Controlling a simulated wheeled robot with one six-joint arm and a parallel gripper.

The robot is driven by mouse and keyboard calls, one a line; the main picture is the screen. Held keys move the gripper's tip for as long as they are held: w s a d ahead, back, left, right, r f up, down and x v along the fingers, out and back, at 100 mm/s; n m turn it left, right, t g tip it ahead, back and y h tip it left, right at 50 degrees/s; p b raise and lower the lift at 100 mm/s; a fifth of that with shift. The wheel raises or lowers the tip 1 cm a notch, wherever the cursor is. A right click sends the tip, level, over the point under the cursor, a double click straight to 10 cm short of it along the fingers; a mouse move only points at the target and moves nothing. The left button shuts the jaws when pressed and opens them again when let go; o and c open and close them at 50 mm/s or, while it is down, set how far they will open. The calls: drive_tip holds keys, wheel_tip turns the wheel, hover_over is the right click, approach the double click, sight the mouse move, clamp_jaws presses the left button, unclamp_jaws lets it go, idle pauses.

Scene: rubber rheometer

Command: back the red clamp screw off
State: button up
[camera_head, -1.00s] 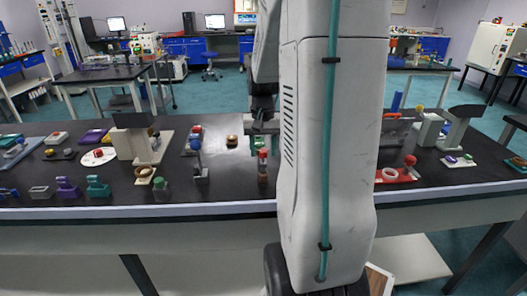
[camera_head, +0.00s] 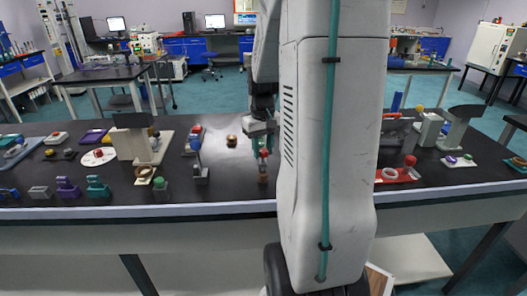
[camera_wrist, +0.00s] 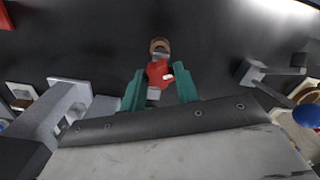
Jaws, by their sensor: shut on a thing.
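The red clamp screw (camera_wrist: 160,73) sits between the two teal fingers of my gripper (camera_wrist: 160,90) in the wrist view, with grey metal parts above and below it and a brown round part (camera_wrist: 159,46) beyond. In the head view, my gripper (camera_head: 263,148) is over the small upright fixture on the black bench, and the red screw (camera_head: 264,154) shows between the fingers. My gripper is shut on the red screw. My fingers partly hide the fixture, and its finer details are too small to tell.
A blue-knobbed grey stand (camera_head: 196,145) is close on the left of the gripper. A brown round piece (camera_head: 232,140) lies on the bench behind it. Right of my arm are a red tray (camera_head: 392,175) and grey devices. Bare black bench (camera_head: 225,165) lies between the stand and fixture.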

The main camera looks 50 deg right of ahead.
drive_tip(key=n, duration=0.4)
drive_tip(key=shift+n, duration=0.3)
drive_tip(key=n, duration=0.2)
drive_tip(key=shift+n, duration=1.2)
drive_tip(key=n, duration=0.4)
drive_tip(key=shift+n, duration=0.3)
